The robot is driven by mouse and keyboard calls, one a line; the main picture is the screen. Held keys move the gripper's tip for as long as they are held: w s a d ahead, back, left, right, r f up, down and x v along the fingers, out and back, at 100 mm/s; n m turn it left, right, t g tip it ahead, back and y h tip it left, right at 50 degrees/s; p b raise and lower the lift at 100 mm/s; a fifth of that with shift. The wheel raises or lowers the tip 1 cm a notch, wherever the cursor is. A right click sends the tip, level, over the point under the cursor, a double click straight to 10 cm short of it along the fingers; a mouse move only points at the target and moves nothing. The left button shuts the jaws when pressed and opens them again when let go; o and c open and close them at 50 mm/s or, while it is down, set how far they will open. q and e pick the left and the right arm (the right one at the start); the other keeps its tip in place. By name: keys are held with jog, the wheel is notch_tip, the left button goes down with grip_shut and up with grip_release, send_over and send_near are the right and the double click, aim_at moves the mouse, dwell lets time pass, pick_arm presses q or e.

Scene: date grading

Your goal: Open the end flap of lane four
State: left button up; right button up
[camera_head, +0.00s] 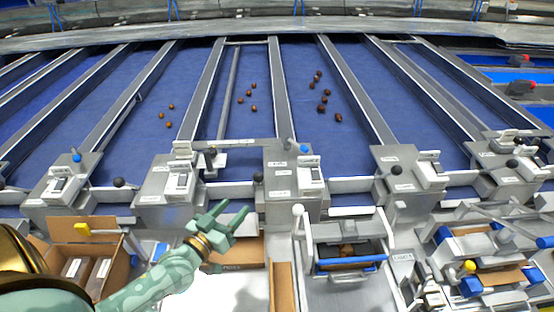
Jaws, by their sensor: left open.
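Several blue conveyor lanes run away from me, divided by metal rails. At their near ends are metal housings with small labels that I cannot read, so I cannot tell which lane is four. A pale end flap bar (232,190) closes the lane in front of my left gripper, and another end bar (351,185) closes the lane to its right. A black-knobbed lever (258,177) stands at the right end of the first bar. My left gripper (236,209) is open and empty, just on the near side of that bar, apart from the lever. My right gripper is out of view.
Brown dates (323,92) lie in small groups on three lanes. An open cardboard box (80,228) stands at the lower left. A metal bin with a blue bar (350,264) and white-ended handles is right of my gripper.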

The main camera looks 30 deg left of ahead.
aim_at(262, 173)
pick_arm(q)
jog(key=w, duration=0.6)
jog(key=w+b, duration=0.1)
jog(key=w, duration=0.6)
jog(key=shift+w+d+r, duration=0.1)
jog(key=shift+w+r, duration=0.1)
jog(key=shift+w, duration=0.1)
jog(key=shift+w+r, duration=0.1)
jog(key=shift+w, duration=0.55)
jog(key=shift+s, duration=0.1)
grip_shut()
jog(key=shift+r, duration=0.1)
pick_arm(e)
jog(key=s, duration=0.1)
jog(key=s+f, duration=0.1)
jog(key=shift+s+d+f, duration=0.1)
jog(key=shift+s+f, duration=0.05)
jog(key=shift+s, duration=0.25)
